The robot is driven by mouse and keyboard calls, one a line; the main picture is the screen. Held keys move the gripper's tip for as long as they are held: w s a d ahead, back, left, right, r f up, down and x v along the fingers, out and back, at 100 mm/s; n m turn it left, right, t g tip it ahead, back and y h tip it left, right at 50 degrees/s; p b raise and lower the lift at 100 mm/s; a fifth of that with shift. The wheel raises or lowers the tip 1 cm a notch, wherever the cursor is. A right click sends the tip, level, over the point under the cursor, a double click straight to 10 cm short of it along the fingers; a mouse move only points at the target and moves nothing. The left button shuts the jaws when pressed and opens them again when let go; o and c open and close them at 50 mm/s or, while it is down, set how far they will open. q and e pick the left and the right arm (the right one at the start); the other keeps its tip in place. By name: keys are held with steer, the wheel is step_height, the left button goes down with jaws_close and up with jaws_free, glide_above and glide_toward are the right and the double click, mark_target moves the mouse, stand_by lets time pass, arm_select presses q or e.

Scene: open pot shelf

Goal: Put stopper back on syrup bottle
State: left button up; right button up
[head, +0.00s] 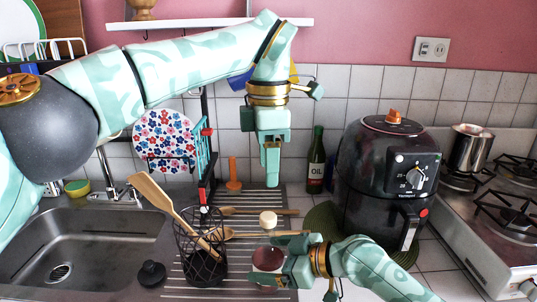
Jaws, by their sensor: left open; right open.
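A dark red rounded body, which looks like the syrup bottle (267,260), stands on the ribbed drainboard at the lower middle. A small cream knob that looks like the stopper (268,219) shows just above it in the picture. I cannot tell whether the knob touches the bottle, as the part between is unclear. My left gripper (272,181) hangs pointing down above the knob, open and empty, clearly apart from it. My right gripper (281,266) reaches in from the right, open, with its fingers at the bottle's right side. Contact is not clear.
A black wire basket (203,262) with wooden utensils stands left of the bottle. Wooden spoons (262,234) lie behind it. A green oil bottle (316,165) and a black air fryer (385,180) stand to the right. A dark plug (151,274) lies near the sink (50,240).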

steer(key=p+v, duration=0.1)
steer(key=v, duration=1.4)
steer(key=shift+d+p, duration=0.15)
steer(key=shift+p, duration=0.15)
steer(key=shift+s, duration=0.15)
